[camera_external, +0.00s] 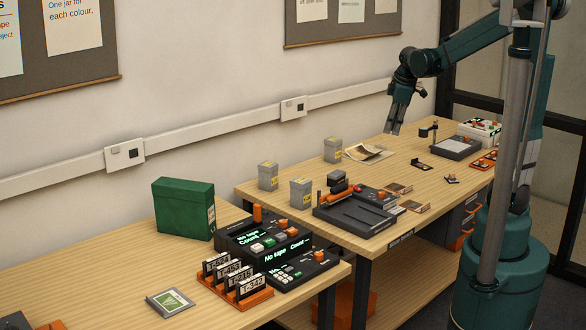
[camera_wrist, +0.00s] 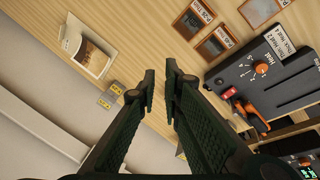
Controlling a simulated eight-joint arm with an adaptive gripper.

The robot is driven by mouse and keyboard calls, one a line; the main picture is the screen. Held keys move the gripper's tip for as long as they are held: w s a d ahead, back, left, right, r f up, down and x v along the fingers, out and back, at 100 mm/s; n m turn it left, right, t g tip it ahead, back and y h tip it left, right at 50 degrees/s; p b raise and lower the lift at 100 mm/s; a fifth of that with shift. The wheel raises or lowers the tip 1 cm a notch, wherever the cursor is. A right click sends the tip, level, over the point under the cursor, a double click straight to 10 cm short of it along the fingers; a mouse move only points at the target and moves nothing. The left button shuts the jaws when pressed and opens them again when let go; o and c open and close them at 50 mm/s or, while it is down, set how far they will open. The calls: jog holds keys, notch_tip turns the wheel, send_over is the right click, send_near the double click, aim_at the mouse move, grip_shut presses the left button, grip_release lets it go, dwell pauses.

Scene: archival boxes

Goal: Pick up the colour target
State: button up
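I cannot pick out the colour target for certain in either view. Flat framed pieces lie on the far table, including a brown one (camera_external: 397,188) and another nearer the edge (camera_external: 416,207). In the wrist view, framed brown pieces with white labels show at the top (camera_wrist: 194,19), (camera_wrist: 216,43), (camera_wrist: 259,10). My gripper (camera_external: 396,131) hangs fingers down above the far table, near an open paper folder (camera_external: 366,153). In the wrist view, my gripper (camera_wrist: 160,88) has its fingertips apart with nothing between them.
A dark heating device (camera_external: 355,210) with orange parts stands near the table front, beside several grey jars (camera_external: 301,192). A grey flat device (camera_external: 455,148) and a white box (camera_external: 480,130) are farther right. A green box (camera_external: 185,208) stands on the near table.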

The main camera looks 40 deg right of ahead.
jog(key=w+d+f+n+g+p, duration=0.1)
jog(key=w+d+f+n+p, duration=0.15)
jog(key=d, duration=0.45)
jog(key=w+d+f+n+g+p, duration=0.1)
jog(key=w+d+f, duration=0.15)
jog(key=d, duration=0.35)
jog(key=n+g+y+p, duration=0.1)
jog(key=n+p, duration=0.2)
jog(key=n, duration=0.1)
send_near(422, 164)
jog(key=w, duration=0.1)
jog(key=w+a+r, duration=0.1)
jog(key=w, duration=0.2)
jog(key=shift+a+r, duration=0.2)
jog(key=shift+a, duration=0.15)
jog(key=shift+d+f+n, duration=0.25)
jog(key=shift+d+f, duration=0.05)
jog(key=shift+f, duration=1.3)
jog(key=shift+a+f+b, duration=0.1)
jog(key=shift+f+b, duration=0.35)
jog(key=shift+f, duration=2.15)
grip_shut()
